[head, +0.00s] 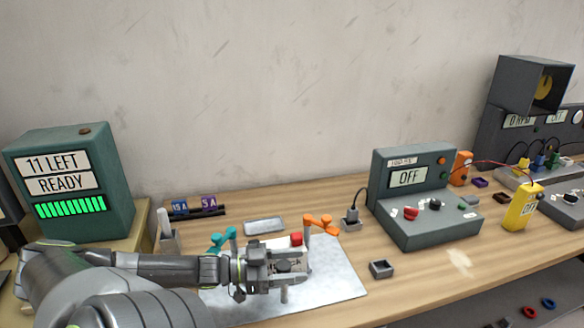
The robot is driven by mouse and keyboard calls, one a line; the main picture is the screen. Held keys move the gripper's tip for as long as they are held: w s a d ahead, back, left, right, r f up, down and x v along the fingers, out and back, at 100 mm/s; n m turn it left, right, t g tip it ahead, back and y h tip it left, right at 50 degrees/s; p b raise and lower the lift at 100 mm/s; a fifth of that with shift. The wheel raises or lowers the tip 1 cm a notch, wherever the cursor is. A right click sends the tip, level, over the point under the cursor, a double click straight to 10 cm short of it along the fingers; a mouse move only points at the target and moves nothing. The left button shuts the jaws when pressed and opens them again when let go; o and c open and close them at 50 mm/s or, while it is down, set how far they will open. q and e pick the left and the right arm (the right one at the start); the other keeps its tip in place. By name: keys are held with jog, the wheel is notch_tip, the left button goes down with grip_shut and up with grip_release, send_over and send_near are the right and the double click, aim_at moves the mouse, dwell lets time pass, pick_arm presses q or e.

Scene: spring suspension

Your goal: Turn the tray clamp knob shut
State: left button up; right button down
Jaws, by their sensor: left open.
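My left arm comes in from the left, and my left gripper (288,267) is over the pale metal plate (342,282) on the bench. Its jaws are open. A small dark round part shows by the jaws, but I cannot tell whether it is the clamp knob or part of my gripper. A teal clamp-like piece (222,240) stands behind my wrist. No tray clamp knob can be told for sure, as my gripper hides much of the plate. My right gripper is not in view.
A green box reading "11 LEFT READY" (66,175) stands at left. A grey console reading "OFF" (412,190) stands right of the plate. A yellow meter (522,208) stands further right.

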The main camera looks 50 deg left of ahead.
pick_arm(q)
notch_tip(320, 180, up, 10)
jog(key=p, duration=0.5)
jog(key=shift+p, duration=0.4)
jog(key=shift+f, duration=0.1)
